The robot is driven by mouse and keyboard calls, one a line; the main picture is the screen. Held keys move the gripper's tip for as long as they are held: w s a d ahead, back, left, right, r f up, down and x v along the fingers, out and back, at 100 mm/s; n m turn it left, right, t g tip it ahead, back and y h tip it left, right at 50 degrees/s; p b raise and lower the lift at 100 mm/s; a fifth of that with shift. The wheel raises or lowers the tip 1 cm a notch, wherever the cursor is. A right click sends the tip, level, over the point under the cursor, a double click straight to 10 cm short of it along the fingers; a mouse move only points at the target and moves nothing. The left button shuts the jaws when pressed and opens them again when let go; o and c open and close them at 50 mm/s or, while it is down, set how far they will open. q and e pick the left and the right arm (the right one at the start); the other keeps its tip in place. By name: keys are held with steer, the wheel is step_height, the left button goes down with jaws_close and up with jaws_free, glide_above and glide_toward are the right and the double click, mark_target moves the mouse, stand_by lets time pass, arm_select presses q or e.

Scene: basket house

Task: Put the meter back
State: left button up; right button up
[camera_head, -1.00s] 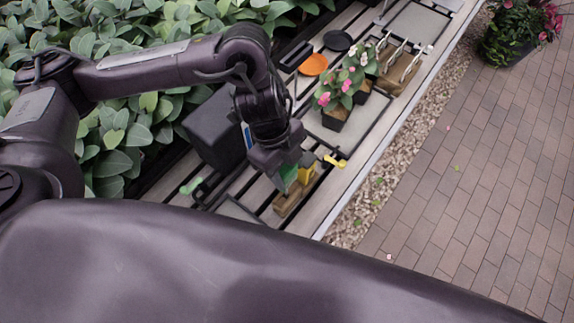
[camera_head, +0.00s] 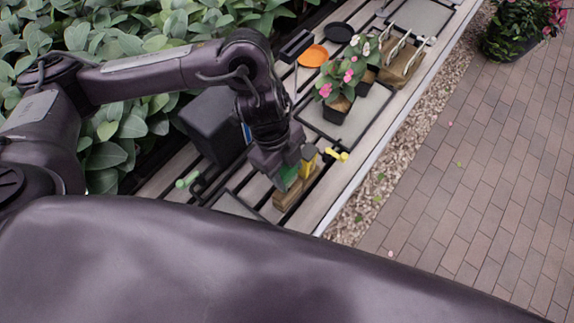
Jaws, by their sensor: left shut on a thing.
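My left gripper (camera_head: 286,174) points down over a small wooden block (camera_head: 284,200) on the slatted bench. It is shut on a green thing, which looks like the meter (camera_head: 287,178); only part of it shows below the gripper. I cannot tell whether its lower end is in the block or just above it. A yellow thing (camera_head: 308,159) stands on the block's far end, close beside the gripper. My right gripper is not in view.
A dark box (camera_head: 213,125) stands left of the gripper. A yellow-handled tool (camera_head: 337,154) lies to the right, a green-handled one (camera_head: 187,180) to the left. Potted flowers (camera_head: 335,112), an orange dish (camera_head: 313,55) and a black dish (camera_head: 338,32) are farther back.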

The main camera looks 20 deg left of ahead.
arm_select(q)
steer(key=shift+f, duration=0.1)
stand_by(0.3)
steer(key=shift+f+b, duration=1.25)
steer(key=shift+f, duration=0.55)
steer(key=o, duration=1.3)
steer(key=shift+c, duration=0.2)
steer(key=p+v, duration=0.1)
steer(key=v, duration=0.7)
steer(key=shift+d+f, duration=0.1)
